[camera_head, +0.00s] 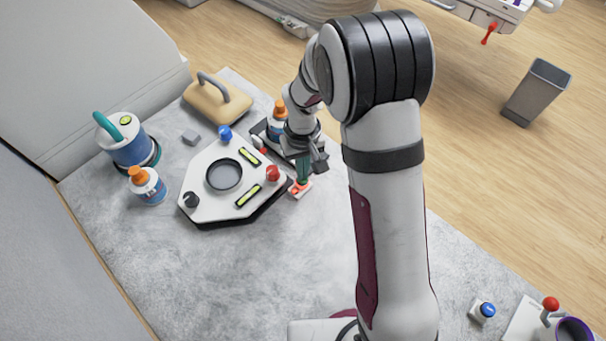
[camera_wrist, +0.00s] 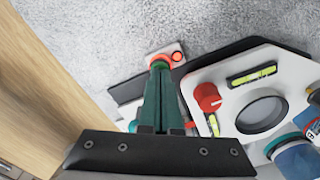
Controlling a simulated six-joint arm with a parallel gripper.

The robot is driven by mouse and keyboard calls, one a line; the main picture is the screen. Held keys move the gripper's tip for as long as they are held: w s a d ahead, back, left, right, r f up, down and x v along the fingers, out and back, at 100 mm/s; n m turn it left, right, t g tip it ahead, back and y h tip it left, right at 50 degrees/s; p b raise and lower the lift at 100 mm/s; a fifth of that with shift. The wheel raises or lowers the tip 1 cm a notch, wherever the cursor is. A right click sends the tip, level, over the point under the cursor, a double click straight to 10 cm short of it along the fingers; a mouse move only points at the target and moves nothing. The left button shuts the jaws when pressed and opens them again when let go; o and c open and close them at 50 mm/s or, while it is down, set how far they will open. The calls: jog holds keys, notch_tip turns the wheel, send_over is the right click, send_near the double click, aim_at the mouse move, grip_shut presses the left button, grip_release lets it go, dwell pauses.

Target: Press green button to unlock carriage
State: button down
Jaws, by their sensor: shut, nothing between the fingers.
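My gripper (camera_head: 303,181) is shut and empty, with its green fingers pointing down over a small white panel (camera_head: 304,192) on the grey table. In the wrist view, the shut fingertips (camera_wrist: 160,66) are over an orange-red lit ring (camera_wrist: 161,57) on that white panel. A second red ring (camera_wrist: 176,56) sits beside it. The fingertips overlap the lit ring, and I cannot tell whether they touch it. No green button shows; the fingers may cover it. A dark base with an orange-capped bottle (camera_head: 280,109) is partly hidden behind my wrist, and I cannot tell whether it is the carriage.
A white platform (camera_head: 215,205) with a round recess, yellow levels and coloured knobs stands close on the left. A red knob (camera_head: 272,174) is near my fingers. A blue canister (camera_head: 130,148) and another bottle (camera_head: 150,188) stand farther left.

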jog(key=shift+f, duration=0.35)
jog(key=shift+r, duration=3.55)
jog(key=s+d+r+m, duration=0.1)
jog(key=s+r+m, duration=0.2)
jog(key=s, duration=0.5)
jog(key=s+d+r+m+y, duration=0.1)
jog(key=s+d+r+m, duration=0.1)
jog(key=s, duration=0.6)
jog(key=s+d+r+m, duration=0.1)
jog(key=s+r+m, duration=0.2)
jog(key=s+r, duration=0.2)
jog(key=s, duration=0.3)
jog(key=shift+s+d+m+y, duration=0.3)
jog(key=shift+s+d+y, duration=0.05)
jog(key=shift+d+y, duration=0.05)
